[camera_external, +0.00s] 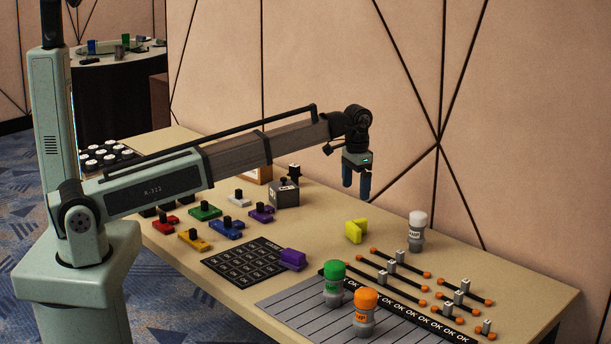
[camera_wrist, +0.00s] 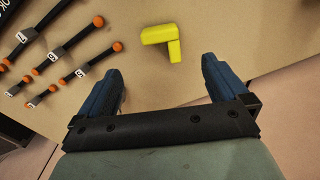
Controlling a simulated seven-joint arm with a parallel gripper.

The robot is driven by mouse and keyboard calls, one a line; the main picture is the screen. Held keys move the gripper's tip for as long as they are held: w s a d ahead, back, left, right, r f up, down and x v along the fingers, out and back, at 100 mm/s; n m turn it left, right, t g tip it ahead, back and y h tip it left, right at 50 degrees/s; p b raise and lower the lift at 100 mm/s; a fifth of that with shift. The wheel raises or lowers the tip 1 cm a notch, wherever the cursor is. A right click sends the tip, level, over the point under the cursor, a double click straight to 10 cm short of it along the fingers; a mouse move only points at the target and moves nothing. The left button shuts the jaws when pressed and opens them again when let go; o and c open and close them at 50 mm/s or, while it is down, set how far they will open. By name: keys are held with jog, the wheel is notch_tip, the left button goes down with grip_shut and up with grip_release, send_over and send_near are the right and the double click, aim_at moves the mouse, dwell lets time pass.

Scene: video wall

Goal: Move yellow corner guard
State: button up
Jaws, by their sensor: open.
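The yellow corner guard (camera_external: 356,231) is a small L-shaped block lying on the beige table, right of the middle. In the wrist view the yellow corner guard (camera_wrist: 163,39) lies ahead of the fingertips, roughly between their lines, and is not touched. My gripper (camera_external: 357,196) hangs above the table, pointing down, above and behind the guard. In the wrist view my gripper (camera_wrist: 163,76) shows two blue fingers spread wide with nothing between them.
A white-topped bottle (camera_external: 417,232) stands right of the guard. Rods with orange ends (camera_external: 400,262) lie in front and right. Green (camera_external: 333,283) and orange (camera_external: 365,311) bottles stand near the front. A grey box (camera_external: 285,194) and a purple block (camera_external: 293,259) are left. Bare table surrounds the guard.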

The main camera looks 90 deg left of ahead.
aim_at(354, 224)
notch_tip(354, 224, down, 14)
jog(key=shift+r, duration=0.1)
dwell(0.7)
jog(key=c, duration=1)
jog(key=shift+o, duration=0.2)
jog(key=shift+s+a, duration=0.1)
jog(key=shift+s+a, duration=6.95)
